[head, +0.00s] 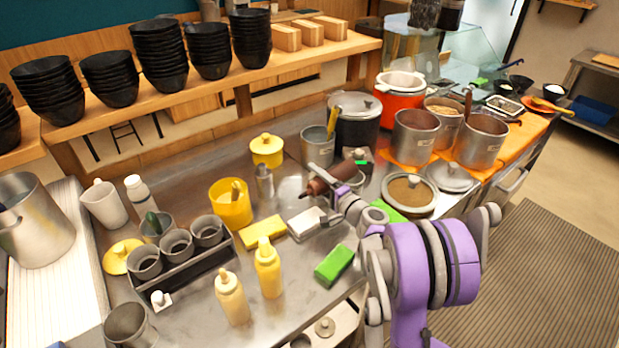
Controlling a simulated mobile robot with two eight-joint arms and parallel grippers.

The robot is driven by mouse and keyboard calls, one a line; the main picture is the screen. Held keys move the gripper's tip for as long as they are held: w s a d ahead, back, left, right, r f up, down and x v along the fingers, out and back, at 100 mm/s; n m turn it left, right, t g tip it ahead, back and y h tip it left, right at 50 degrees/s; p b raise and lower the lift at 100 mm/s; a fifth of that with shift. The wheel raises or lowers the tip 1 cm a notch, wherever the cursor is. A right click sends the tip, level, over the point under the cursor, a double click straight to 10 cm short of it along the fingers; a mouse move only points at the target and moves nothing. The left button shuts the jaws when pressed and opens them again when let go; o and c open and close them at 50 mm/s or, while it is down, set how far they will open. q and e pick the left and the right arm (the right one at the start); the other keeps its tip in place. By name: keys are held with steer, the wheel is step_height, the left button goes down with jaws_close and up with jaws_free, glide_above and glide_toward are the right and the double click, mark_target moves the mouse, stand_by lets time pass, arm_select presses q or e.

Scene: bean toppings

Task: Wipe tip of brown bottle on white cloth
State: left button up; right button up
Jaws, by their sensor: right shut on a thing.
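The brown bottle (330,178) is held tilted, nearly on its side, with its narrow tip pointing left and a little down. My right gripper (342,192) is shut on it, though the fingers are small and partly hidden. The white cloth (304,222) lies folded on the steel counter, just below the bottle's tip in the picture. The tip appears apart from the cloth; the exact height between them cannot be told. My left gripper is not in view.
Two squeeze bottles (268,268) (232,298) stand nearby. A yellow container (231,208) is behind. Metal pots (415,138) stand at the right.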

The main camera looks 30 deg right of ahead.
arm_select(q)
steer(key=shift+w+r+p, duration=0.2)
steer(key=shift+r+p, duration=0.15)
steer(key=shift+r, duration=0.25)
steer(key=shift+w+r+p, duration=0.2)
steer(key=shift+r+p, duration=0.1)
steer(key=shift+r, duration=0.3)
arm_select(e)
steer(key=n, duration=0.4)
steer(key=n+p, duration=0.1)
steer(key=n, duration=0.4)
steer(key=shift+w+a, duration=0.1)
steer(key=shift+a, duration=0.1)
steer(key=n, duration=0.2)
steer(key=f+n, duration=0.1)
steer(key=n, duration=0.1)
steer(key=shift+d+p, duration=0.3)
steer(key=shift+p, duration=0.05)
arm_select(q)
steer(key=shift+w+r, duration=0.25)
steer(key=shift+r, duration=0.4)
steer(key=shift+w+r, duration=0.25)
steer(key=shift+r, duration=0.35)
arm_select(e)
steer(key=shift+s+a+f, duration=0.1)
steer(key=shift+a, duration=1.25)
steer(key=shift+s+a, duration=0.1)
steer(key=shift+a, duration=1.2)
